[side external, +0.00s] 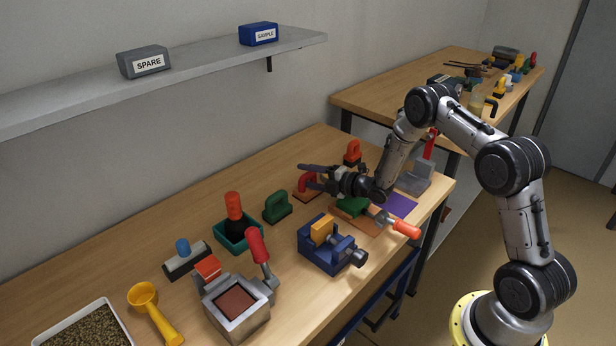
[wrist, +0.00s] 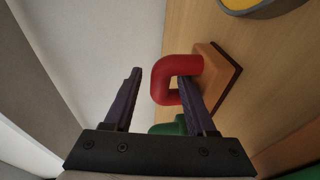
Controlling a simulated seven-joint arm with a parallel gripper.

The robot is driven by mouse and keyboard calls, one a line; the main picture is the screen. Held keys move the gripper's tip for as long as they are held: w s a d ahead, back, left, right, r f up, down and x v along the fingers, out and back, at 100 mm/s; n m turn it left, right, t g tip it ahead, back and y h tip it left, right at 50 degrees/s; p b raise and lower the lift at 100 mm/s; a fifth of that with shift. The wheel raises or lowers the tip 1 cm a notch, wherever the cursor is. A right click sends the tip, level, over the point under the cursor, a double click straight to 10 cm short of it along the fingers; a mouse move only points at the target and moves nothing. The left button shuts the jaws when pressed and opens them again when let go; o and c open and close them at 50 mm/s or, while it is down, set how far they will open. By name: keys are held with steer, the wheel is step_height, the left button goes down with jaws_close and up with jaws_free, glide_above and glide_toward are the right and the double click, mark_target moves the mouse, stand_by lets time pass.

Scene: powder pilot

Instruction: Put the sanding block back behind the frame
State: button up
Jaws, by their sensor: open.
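A block with a red loop handle (side external: 307,181) on a flat orange-brown base stands on the bench. In the wrist view the red handle (wrist: 176,72) is close in front of my fingers. My gripper (side external: 302,178) is open and reaches level to the handle. In the wrist view my gripper's (wrist: 160,77) right finger seems to overlap the loop and its left finger is left of it. I cannot tell whether they touch. No label shows which thing is the sanding block or the frame. A green-handled block (side external: 277,208) stands nearby.
A blue vise (side external: 332,245) holds a yellow piece. A teal tray (side external: 238,234) holds a red-topped tool. A grey press (side external: 238,303), yellow scoop (side external: 150,305) and granule tray (side external: 85,328) stand in front. A red-handled thing (side external: 352,153) is behind my gripper. Bench along the wall is clear.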

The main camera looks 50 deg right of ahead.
steer(key=shift+r, duration=0.15)
steer(key=shift+s+d, duration=0.1)
steer(key=shift+s, duration=0.15)
steer(key=v, duration=1.1)
steer(key=shift+s+r, duration=0.2)
step_height(320, 180, up, 9)
steer(key=w+m+g+h, duration=0.1)
steer(key=m+g+h, duration=0.2)
steer(key=m, duration=0.1)
steer(key=s+a+r+m+g+h, duration=0.2)
steer(key=s+a+r+m, duration=0.1)
steer(key=s+r+m, duration=0.4)
steer(key=s+a+r+m+g, duration=0.1)
steer(key=s+a+m, duration=0.2)
steer(key=s, duration=0.5)
steer(key=s+a+r+m+g+y, duration=0.1)
steer(key=s+a+m+g, duration=0.1)
steer(key=s, duration=0.6)
steer(key=s+a+r+m+g+y, duration=0.1)
steer(key=s+a+m+g, duration=0.1)
steer(key=s+a, duration=0.3)
steer(key=s+m, duration=0.1)
steer(key=s, duration=0.2)
steer(key=shift+s+a+r+m, duration=0.25)
steer(key=shift+a+r+m, duration=0.05)
steer(key=shift+a+m, duration=0.1)
